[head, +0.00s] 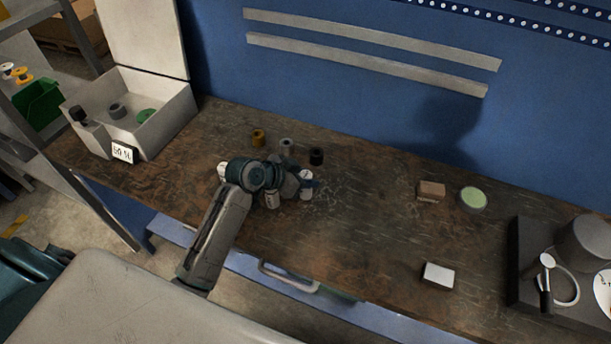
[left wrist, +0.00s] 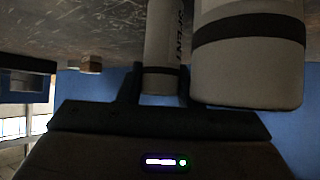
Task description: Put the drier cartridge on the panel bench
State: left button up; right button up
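My left gripper (head: 306,182) is low over the bench (head: 375,238), at a pale cylinder (head: 306,190). In the left wrist view this narrower cylinder (left wrist: 162,50), lettered "SPENT" with a dark band, stands between the fingers (left wrist: 160,88). Whether they press on it, I cannot tell. A second pale cylinder (head: 272,199) stands beside the wrist; a wider banded cylinder (left wrist: 248,60) is close in the left wrist view. Which one is the drier cartridge is not clear. My right gripper is not in view.
Orange (head: 258,138), grey (head: 286,146) and black (head: 316,156) small cylinders stand behind the gripper. A brown block (head: 431,191), green-topped disc (head: 473,199) and white block (head: 438,275) are right. The centre is clear.

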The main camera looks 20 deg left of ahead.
pick_arm(q)
jog(key=o, duration=0.4)
jog(key=shift+r, duration=0.15)
jog(key=shift+s+a+r, duration=0.15)
jog(key=shift+s, duration=0.05)
jog(key=b+v, duration=0.2)
jog(key=v, duration=0.9)
jog(key=shift+s+r, duration=0.2)
jog(key=shift+a, duration=0.1)
